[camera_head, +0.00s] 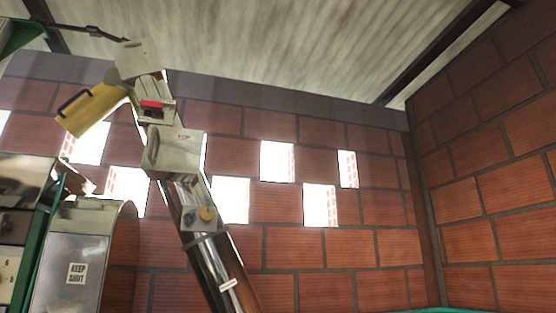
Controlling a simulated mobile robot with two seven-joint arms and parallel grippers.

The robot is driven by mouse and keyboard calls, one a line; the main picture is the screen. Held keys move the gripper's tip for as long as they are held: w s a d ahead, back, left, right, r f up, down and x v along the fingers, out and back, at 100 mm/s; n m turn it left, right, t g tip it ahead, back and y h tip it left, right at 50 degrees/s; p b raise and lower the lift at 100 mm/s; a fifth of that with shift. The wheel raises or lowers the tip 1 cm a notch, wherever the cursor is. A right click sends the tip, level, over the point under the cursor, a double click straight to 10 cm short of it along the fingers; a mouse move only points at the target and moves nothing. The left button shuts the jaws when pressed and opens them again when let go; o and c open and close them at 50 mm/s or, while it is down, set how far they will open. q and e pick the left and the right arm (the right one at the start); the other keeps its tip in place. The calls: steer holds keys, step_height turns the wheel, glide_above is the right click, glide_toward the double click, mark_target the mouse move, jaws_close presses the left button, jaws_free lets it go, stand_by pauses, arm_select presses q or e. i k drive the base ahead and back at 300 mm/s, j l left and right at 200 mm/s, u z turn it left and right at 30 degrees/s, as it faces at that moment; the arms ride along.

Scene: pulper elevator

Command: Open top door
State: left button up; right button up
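A shiny steel elevator tube (220,268) rises from the bottom middle and leans to the upper left. Its boxy metal head (173,152) sits above it, with a small red part (152,106) higher up. A yellow panel (93,110) with a dark handle (72,101) sticks out to the left near the top of the elevator. It looks like the top door, but I cannot tell how far it stands open. Neither of my grippers shows in this view.
A rounded metal housing (80,255) with a "KEEP SHUT" label (76,273) stands at the lower left, beside a green frame (38,243). A brick wall (290,240) with bright openings stands behind. A sloping ceiling (290,45) is above.

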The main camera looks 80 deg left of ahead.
mark_target(168, 148)
steer(key=u, duration=2.85)
